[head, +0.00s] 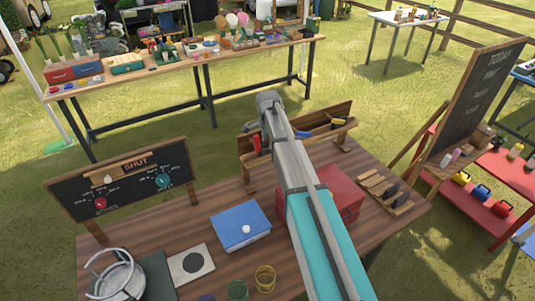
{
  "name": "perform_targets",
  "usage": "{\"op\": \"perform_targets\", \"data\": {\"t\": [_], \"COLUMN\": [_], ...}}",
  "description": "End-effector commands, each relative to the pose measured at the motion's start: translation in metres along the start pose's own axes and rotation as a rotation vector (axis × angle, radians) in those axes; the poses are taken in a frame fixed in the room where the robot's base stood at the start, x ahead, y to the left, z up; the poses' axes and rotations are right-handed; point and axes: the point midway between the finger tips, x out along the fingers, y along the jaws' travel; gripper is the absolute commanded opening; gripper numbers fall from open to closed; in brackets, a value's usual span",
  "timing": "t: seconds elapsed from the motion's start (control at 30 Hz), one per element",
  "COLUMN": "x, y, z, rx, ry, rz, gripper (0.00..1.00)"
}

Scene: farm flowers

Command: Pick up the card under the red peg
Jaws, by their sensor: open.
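A red peg (257,143) shows on the wooden rack (343,110) at the back of the near table, just left of my grey arm. A blue peg (305,134) and a yellow peg (336,121) sit further right on the same rack. I cannot make out a card under the red peg; that spot is small and partly hidden by my arm. My arm reaches from the bottom of the head view up to the rack, and its far end is by the red peg. My gripper's fingers do not show; the arm hides them.
A chalkboard easel (470,100) stands right. A long bench (190,65) is behind, with grass between.

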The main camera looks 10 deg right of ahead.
Motion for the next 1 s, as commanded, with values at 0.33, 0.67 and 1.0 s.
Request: {"op": "perform_targets", "data": {"t": [0.33, 0.67, 1.0], "x": [0.018, 0.017, 0.017], "y": [0.0, 0.0, 0.001], "z": [-0.001, -0.001, -0.001], "rx": [0.0, 0.001, 0.001], "ry": [0.0, 0.0, 0.0], "rz": [0.0, 0.0, 0.0], "gripper": [0.63, 0.63, 0.48]}}
